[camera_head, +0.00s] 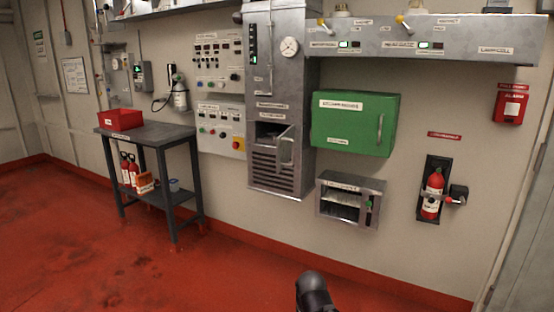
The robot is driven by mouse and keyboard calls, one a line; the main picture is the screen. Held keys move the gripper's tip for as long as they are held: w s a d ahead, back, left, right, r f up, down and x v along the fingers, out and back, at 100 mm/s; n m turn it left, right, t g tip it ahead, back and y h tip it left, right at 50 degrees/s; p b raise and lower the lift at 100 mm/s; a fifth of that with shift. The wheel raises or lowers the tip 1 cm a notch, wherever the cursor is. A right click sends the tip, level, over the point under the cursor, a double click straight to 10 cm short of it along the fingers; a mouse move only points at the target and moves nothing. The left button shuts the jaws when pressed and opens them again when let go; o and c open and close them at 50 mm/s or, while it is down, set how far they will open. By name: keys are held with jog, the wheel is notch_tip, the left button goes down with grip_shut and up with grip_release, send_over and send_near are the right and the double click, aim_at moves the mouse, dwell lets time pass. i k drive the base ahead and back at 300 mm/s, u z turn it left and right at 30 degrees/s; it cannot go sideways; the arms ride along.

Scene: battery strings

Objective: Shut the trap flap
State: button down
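A tall grey metal cabinet (262,60) stands against the wall at the middle of the head view. In its lower half is a dark opening (269,130) with labels above it. A small metal flap with a handle (286,147) stands out from the right side of this opening, so it looks open. The labels are too small to read, so I cannot be sure this is the trap flap. A dark rounded part of my arm (315,290) shows at the bottom edge, well below the flap. My gripper's fingers are not visible.
A green box (355,124) with a handle and an open-fronted metal box (350,199) are on the wall to the right. A fire extinguisher (432,194) hangs farther right. A dark table (146,133) with a red bin (120,119) stands left. The red floor (225,275) in front is clear.

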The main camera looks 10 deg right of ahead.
aim_at(286, 143)
jog(key=i, duration=0.85)
jog(key=z, duration=0.05)
